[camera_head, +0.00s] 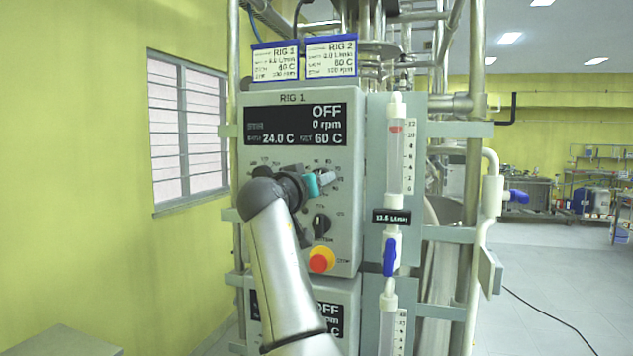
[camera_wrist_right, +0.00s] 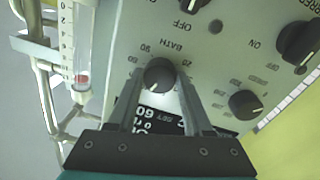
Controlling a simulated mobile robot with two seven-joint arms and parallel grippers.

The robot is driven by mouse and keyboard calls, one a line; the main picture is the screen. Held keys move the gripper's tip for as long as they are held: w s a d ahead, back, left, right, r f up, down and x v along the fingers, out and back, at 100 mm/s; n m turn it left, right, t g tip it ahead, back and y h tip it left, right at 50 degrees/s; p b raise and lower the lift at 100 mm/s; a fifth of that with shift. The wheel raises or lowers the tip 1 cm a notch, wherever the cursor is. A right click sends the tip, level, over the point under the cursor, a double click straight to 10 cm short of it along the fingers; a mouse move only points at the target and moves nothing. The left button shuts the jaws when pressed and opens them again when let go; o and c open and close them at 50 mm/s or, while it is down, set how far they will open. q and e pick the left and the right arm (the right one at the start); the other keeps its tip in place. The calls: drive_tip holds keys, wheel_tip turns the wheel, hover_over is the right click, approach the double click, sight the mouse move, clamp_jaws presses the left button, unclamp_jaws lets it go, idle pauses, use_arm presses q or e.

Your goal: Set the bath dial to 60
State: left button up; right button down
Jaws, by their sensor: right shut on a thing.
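The Rig 1 panel (camera_head: 345,205) faces me, and its display (camera_head: 296,124) reads OFF, 0 rpm, bath 24.0 C and SET 60 C. In the right wrist view the bath dial (camera_wrist_right: 160,74) is a round black knob with a white mark, under the word BATH. My right gripper (camera_wrist_right: 160,92) has one finger on each side of this dial and is shut on it. In the head view my right gripper (camera_head: 326,177) is at the panel's upper middle, and its fingers mostly hide the dial. My left gripper is not in view.
Other black knobs (camera_wrist_right: 245,104) sit near the dial. A lower knob (camera_head: 321,225) and a red-and-yellow stop button (camera_head: 321,260) are below my gripper. A flowmeter tube (camera_head: 395,155) with a blue valve handle (camera_head: 390,256) stands right of the panel. Rig cards (camera_head: 275,62) stand on top.

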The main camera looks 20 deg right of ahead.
drive_tip(key=shift+c, duration=1.6)
unclamp_jaws()
drive_tip(key=b+v, duration=0.3)
drive_tip(key=v, duration=1.2)
drive_tip(key=shift+s, duration=0.15)
